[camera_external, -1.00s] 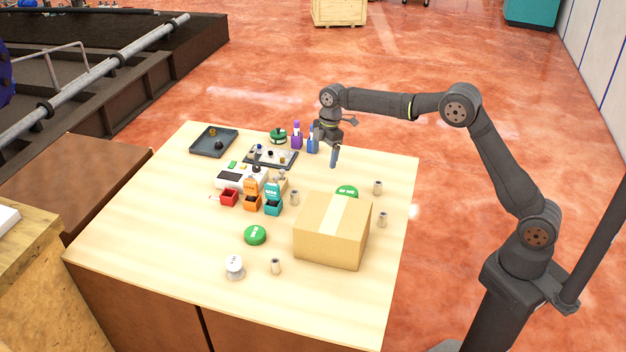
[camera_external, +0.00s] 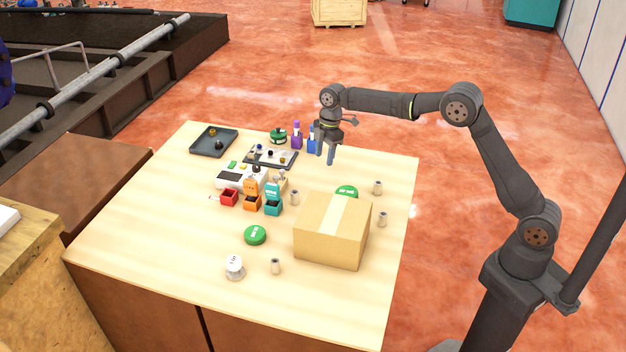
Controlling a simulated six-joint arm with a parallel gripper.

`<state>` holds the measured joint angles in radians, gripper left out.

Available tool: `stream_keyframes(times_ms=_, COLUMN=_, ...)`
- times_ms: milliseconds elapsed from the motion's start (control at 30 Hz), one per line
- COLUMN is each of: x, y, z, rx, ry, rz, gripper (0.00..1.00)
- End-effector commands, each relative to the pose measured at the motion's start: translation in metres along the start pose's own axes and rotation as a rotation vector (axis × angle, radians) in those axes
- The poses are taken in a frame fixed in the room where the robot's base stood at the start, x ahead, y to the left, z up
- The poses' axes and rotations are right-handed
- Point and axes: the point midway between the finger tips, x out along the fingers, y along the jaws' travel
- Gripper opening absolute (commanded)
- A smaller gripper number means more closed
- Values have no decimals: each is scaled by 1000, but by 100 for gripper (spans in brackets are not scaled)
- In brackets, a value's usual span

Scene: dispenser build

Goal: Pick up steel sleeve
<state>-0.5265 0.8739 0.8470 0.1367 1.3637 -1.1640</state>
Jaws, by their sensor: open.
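My gripper (camera_external: 326,160) points down above the back right of the table, in front of the blue bottle. Its two fingers are apart and nothing shows between them. It is clear of all the cylinders.
A cardboard box (camera_external: 320,248) stands at the right. Red, orange and teal bins (camera_external: 273,207) stand mid-table. Purple and blue bottles (camera_external: 297,141) stand at the back. The left front is clear.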

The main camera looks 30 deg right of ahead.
Motion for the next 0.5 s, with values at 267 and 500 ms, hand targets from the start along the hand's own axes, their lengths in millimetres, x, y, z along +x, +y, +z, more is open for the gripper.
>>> stream_keyframes(times_ms=267, x=-53, y=-94, z=-36, rx=31, ry=-42, rz=-6, gripper=49)
stream_keyframes(times_ms=500, x=-96, y=-201, z=-44, rx=79, ry=-92, rz=-3, gripper=49)
